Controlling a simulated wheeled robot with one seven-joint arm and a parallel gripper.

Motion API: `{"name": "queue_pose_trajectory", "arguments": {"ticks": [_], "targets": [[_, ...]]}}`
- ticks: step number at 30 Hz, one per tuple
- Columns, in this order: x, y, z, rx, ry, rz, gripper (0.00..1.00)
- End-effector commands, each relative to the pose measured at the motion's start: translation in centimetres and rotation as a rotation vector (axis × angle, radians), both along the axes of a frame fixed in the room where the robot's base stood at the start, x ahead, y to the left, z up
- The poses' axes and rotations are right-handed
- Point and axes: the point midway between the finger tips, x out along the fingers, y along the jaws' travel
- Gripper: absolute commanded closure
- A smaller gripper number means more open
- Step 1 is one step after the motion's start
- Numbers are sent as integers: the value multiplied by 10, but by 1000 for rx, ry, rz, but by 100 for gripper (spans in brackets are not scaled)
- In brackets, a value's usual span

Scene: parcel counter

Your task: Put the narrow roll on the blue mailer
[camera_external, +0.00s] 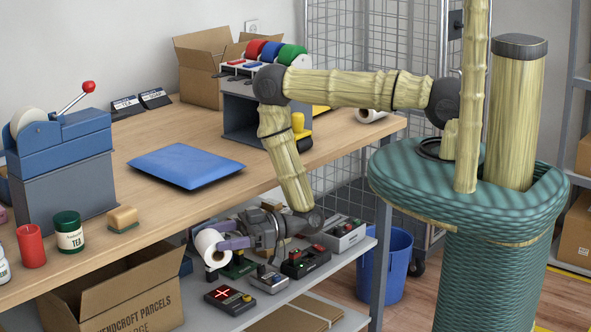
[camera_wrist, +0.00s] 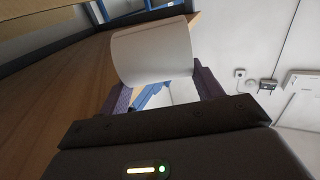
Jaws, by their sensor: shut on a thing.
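The blue mailer (camera_external: 186,165) lies flat on the wooden counter, left of my arm. My gripper (camera_external: 217,246) is in front of the counter's front edge, lower than the mailer in the picture. It is shut on a white roll (camera_external: 208,247), which shows its round end and dark core hole. In the wrist view the roll (camera_wrist: 151,51) sits between the two purple fingers of my gripper (camera_wrist: 158,80). Another white roll (camera_external: 370,115) lies at the counter's far right end. I cannot tell from the frames which of the two is narrower.
A lower shelf holds several devices (camera_external: 305,261). An open carton (camera_external: 110,290) stands below.

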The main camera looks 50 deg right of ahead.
Motion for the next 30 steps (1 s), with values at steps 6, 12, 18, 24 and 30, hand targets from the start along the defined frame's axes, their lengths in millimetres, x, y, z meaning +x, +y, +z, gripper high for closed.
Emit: {"name": "queue_pose_trajectory", "arguments": {"ticks": [6, 12, 18, 24, 30], "targets": [[-9, 42, 40, 4, -5, 99, 61], [-2, 64, 92, 5, -6, 125, 61], [27, 50, 136, 2, -1, 35, 61], [70, 3, 162, 2, 1, -155, 61], [106, -54, 188, 1, 0, -349, 61]]}}
